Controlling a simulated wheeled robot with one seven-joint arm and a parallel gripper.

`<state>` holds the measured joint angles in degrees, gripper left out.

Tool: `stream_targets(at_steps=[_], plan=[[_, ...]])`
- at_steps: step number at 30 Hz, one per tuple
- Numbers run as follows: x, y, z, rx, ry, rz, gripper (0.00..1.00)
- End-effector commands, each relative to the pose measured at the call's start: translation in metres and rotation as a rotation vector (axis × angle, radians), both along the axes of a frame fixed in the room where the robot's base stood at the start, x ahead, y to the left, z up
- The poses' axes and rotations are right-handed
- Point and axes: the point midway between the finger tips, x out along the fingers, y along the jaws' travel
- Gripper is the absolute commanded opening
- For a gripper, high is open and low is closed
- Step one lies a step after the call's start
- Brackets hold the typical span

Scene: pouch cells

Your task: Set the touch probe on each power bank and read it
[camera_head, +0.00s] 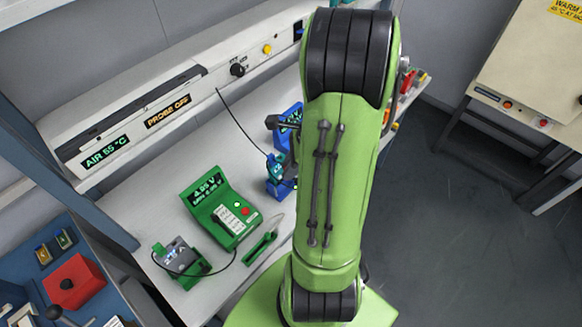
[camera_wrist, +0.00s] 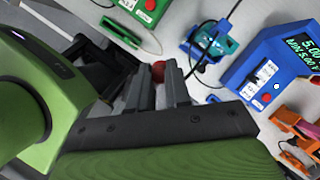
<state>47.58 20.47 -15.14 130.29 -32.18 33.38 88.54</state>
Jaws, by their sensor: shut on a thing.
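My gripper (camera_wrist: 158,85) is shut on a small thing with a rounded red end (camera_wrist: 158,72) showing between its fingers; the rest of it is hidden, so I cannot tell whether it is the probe. In the wrist view, a blue cradle (camera_wrist: 204,52) holding a teal piece lies beyond the fingers, apart from them. The same blue cradle (camera_head: 277,188) shows left of my arm in the head view. A grey power bank (camera_head: 180,258) sits in a green cradle at the bench's front left. My gripper is hidden behind my arm in the head view.
A green meter (camera_head: 222,210) and a narrow green tray (camera_head: 262,247) stand on the white bench. A blue meter (camera_wrist: 272,75) reads 5.00, with orange fixtures (camera_wrist: 295,125) beside it. A wall panel sign (camera_head: 167,111) reads PROBE OFF. A dark cable (camera_head: 240,122) hangs toward the blue cradle.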

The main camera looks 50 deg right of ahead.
Motion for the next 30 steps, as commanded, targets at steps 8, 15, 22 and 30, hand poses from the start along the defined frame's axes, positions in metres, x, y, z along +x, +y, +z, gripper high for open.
stream_targets(at_steps=[8, 15, 22, 30], plan=[[0.036, -0.027, -0.003, 0.001, 0.001, 0.002, 0.0], [0.05, -0.038, -0.006, 0.0, 0.0, 0.001, 0.0], [0.08, -0.059, -0.01, 0.0, 0.0, 0.002, 0.0], [0.098, -0.073, -0.015, -0.001, -0.001, 0.001, 0.0]])
